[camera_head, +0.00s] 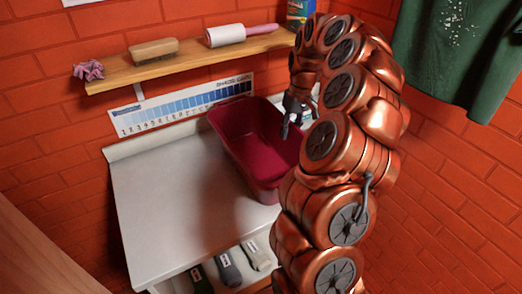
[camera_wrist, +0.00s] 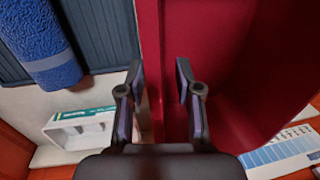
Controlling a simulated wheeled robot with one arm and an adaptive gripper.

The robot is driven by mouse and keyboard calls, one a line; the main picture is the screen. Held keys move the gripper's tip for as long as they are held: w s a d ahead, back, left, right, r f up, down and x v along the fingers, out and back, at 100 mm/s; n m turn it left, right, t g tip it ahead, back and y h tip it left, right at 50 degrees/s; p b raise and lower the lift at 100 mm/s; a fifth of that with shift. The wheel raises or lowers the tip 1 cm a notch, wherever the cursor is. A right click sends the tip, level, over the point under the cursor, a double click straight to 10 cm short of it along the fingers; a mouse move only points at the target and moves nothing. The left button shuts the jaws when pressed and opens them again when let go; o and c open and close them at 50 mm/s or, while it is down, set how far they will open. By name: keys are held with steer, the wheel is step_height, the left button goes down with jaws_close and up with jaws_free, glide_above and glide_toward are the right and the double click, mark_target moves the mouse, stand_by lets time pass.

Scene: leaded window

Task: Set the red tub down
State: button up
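The red tub (camera_head: 229,133) is a deep, dark red box on the white worktop in the head view, near the wall. It looks upright; whether its base touches the worktop all round I cannot tell. My gripper (camera_head: 293,118) is at the tub's right side, partly hidden by my copper arm. In the wrist view, my gripper (camera_wrist: 159,85) has its fingers either side of the tub's wall (camera_wrist: 152,40), the right finger over the inside. A gap shows between the fingertips, wider than the wall.
A wooden shelf (camera_head: 190,58) above holds a brush (camera_head: 153,51), a roller (camera_head: 225,35) and a pink scrunched item (camera_head: 88,70). The worktop (camera_head: 165,215) is clear left of the tub. A blue roll (camera_wrist: 40,45) and white box (camera_wrist: 85,128) lie beside it in the wrist view.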

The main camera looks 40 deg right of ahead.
steer(key=shift+a+f+p, duration=0.15)
steer(key=shift+f, duration=0.55)
steer(key=shift+a+f+p, duration=0.15)
steer(key=shift+f, duration=0.5)
jaws_close()
